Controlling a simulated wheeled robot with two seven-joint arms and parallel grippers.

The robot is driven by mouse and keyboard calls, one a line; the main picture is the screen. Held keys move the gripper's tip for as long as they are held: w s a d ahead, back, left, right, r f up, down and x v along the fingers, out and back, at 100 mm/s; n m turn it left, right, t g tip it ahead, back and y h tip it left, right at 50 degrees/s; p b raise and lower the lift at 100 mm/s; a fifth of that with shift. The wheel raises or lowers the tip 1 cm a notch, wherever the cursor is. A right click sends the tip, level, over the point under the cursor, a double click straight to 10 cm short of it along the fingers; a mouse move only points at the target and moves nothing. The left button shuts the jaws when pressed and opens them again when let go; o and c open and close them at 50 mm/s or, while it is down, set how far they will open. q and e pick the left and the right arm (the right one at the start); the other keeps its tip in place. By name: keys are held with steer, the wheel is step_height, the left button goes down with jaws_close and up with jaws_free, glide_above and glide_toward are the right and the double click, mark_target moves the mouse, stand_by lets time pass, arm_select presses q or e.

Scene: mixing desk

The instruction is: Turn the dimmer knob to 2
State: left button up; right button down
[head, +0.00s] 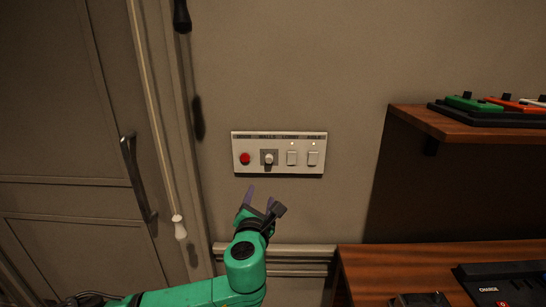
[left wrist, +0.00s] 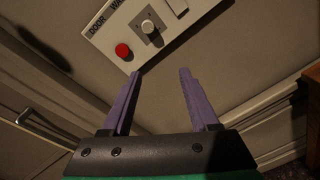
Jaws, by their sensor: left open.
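The dimmer knob (head: 268,158) is a small pale knob on a grey square plate, on a white wall panel between a red button (head: 245,159) and two white switches (head: 302,158). It also shows in the left wrist view (left wrist: 148,27); its setting is too small to read. My left gripper (head: 261,198) is below the panel, with purple fingers pointing up toward it. In the left wrist view the fingers (left wrist: 160,72) are spread and empty, and the knob lies beyond their tips, apart from them. My right gripper is in neither view.
A door with a metal handle (head: 138,178) is at the left, and a pull cord with a pale end (head: 180,228) hangs beside it. A wooden shelf (head: 455,124) and a wooden desk (head: 385,262) with devices are at the right. The wall around the panel is clear.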

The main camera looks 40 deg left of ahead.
arm_select(q)
step_height(320, 180, up, 4)
steer(key=s+d+m+t, duration=0.1)
steer(key=d+m, duration=0.1)
steer(key=p, duration=0.3)
glide_toward(269, 160)
steer(key=x, duration=0.7)
steer(key=shift+w+a, duration=0.1)
steer(key=shift+w+a+f, duration=0.1)
steer(key=shift+w+a, duration=0.15)
steer(key=shift+w, duration=0.2)
steer(key=shift+s, duration=0.1)
jaws_close()
